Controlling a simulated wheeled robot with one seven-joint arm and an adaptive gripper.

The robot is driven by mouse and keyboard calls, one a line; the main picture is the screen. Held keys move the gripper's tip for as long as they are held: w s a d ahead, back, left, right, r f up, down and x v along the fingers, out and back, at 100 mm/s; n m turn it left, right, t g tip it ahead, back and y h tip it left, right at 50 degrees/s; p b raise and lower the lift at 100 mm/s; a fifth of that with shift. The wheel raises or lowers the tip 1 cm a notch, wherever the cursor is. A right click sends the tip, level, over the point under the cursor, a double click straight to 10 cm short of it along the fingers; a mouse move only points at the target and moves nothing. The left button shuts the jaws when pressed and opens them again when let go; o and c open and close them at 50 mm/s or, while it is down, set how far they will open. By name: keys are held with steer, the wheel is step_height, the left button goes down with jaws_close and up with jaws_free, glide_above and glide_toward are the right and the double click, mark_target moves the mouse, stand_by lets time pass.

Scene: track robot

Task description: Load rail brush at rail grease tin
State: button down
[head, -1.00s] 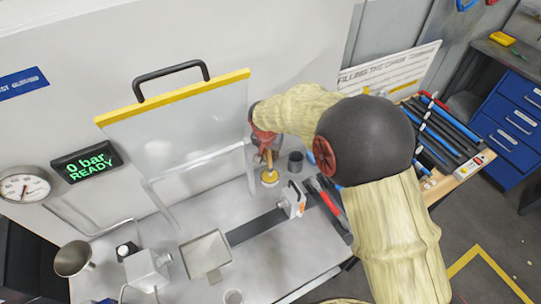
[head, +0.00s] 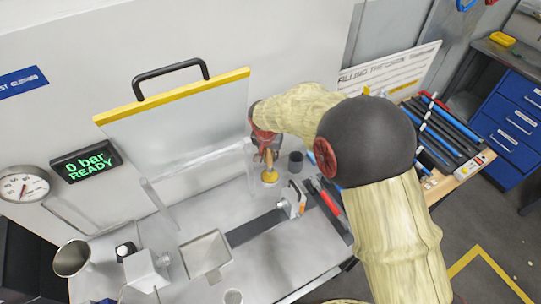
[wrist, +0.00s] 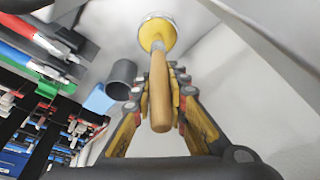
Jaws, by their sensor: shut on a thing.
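The rail brush (wrist: 160,95) has a wooden handle and a pale metal collar. My gripper (wrist: 176,100) is shut on its handle. The rail grease tin (wrist: 146,20) is a round metal-rimmed tin with yellow grease. In the wrist view the brush's head end is at the yellow grease; its bristles cannot be made out, nor how deep they sit. In the head view the brush (head: 268,158) stands over the tin (head: 269,183) on the grey bench, with my gripper (head: 264,148) at its handle.
A dark grey cup (head: 295,162) stands just right of the tin. A clear guard panel with a yellow top edge (head: 175,95) stands to the left. A small white block device (head: 292,199) is in front. A square tray (head: 207,255) lies front left.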

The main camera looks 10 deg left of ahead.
step_height(320, 180, up, 7)
steer(key=p, duration=0.3)
stand_by(0.8)
steer(key=shift+d, duration=0.1)
stand_by(0.6)
